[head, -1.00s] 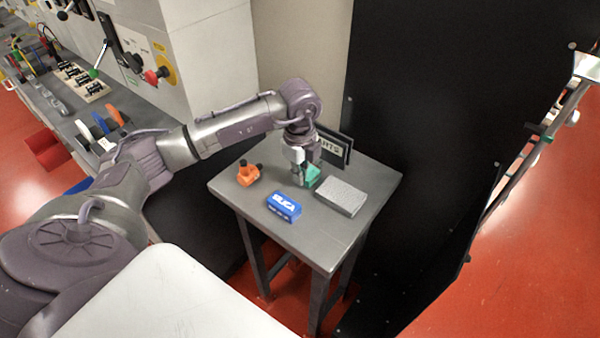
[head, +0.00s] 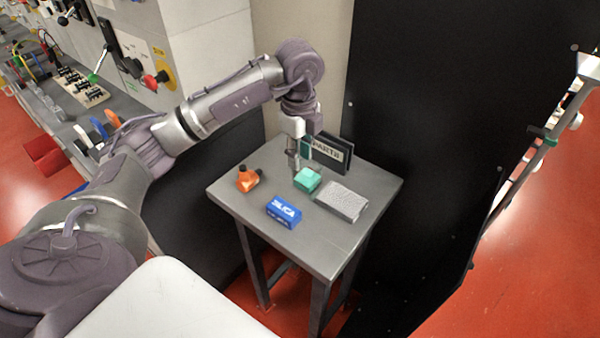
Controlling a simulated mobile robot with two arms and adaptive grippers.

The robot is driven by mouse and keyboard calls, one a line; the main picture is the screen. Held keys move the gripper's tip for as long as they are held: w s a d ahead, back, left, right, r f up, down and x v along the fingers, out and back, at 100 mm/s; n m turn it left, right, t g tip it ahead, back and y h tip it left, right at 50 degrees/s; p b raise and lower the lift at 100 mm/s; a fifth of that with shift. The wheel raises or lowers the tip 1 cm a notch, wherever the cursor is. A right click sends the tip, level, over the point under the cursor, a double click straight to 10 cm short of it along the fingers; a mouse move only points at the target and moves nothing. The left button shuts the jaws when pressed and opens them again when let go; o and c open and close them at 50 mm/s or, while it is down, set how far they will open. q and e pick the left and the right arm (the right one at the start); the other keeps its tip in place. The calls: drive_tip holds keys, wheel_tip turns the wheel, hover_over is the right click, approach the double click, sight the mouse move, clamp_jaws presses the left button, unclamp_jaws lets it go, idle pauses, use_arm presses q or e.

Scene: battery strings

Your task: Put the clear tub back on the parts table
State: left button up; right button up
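A small teal-green block-like thing (head: 307,180) sits on the grey parts table (head: 325,240), near the "PARTS" sign; it may be the tub with a teal lid, but I cannot make out clear walls. My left gripper (head: 298,165) is just above and behind it, pointing down. Its fingers look apart, with nothing seen between them. The teal thing appears free of the fingers. My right gripper is out of view.
On the table are an orange part (head: 247,179), a blue box (head: 284,212), a grey textured block (head: 342,202) and the "PARTS" sign (head: 328,151). A black panel (head: 430,150) stands behind and right. The table's front is clear.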

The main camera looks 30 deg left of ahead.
use_arm(q)
wheel_tip(320, 180, up, 4)
drive_tip(key=shift+f, duration=0.1)
idle(0.6)
